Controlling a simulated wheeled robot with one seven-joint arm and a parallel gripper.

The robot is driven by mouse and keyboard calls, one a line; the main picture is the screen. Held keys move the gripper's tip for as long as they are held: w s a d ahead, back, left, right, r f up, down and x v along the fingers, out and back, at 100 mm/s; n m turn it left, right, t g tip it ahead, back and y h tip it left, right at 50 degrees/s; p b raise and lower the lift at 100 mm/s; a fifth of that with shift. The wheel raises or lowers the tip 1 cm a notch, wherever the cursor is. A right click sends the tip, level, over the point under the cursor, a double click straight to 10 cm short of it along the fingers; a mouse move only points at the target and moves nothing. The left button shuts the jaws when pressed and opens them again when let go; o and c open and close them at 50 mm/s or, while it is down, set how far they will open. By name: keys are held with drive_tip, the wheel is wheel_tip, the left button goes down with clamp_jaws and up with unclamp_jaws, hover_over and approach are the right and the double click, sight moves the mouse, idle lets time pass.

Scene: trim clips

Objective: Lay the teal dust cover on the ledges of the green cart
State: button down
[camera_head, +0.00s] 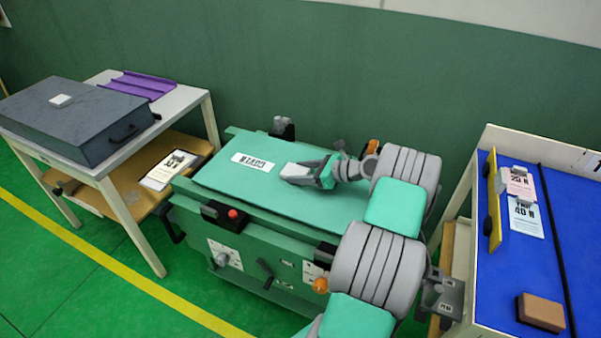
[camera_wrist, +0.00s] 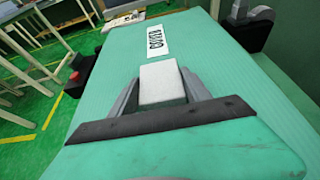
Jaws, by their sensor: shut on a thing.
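The teal dust cover (camera_head: 228,182) is a flat panel with a white printed label, over the top of the green cart (camera_head: 285,262) in the head view. In the wrist view the cover (camera_wrist: 108,108) stretches away below the hand. My gripper (camera_head: 296,173) is shut on the cover's pale block-shaped grip (camera_wrist: 161,82), with a finger on each side. The cover looks roughly level and lined up with the cart top. The ledges under it are hidden, so I cannot tell whether it rests on them or hangs just above.
A white table (camera_head: 185,103) at left bears a dark grey case (camera_head: 75,115) and a purple tray (camera_head: 138,85). A blue-topped bench (camera_head: 515,265) stands close at right. The cart carries a red button (camera_head: 233,213) and orange knobs (camera_head: 320,285). A green wall is close behind.

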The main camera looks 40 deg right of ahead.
drive_tip(key=shift+f, duration=0.55)
idle(0.4)
drive_tip(key=shift+c, duration=2)
unclamp_jaws()
drive_tip(key=shift+s, duration=0.1)
drive_tip(key=v, duration=0.7)
drive_tip(key=shift+s+d+r, duration=0.15)
drive_tip(key=shift+s, duration=0.15)
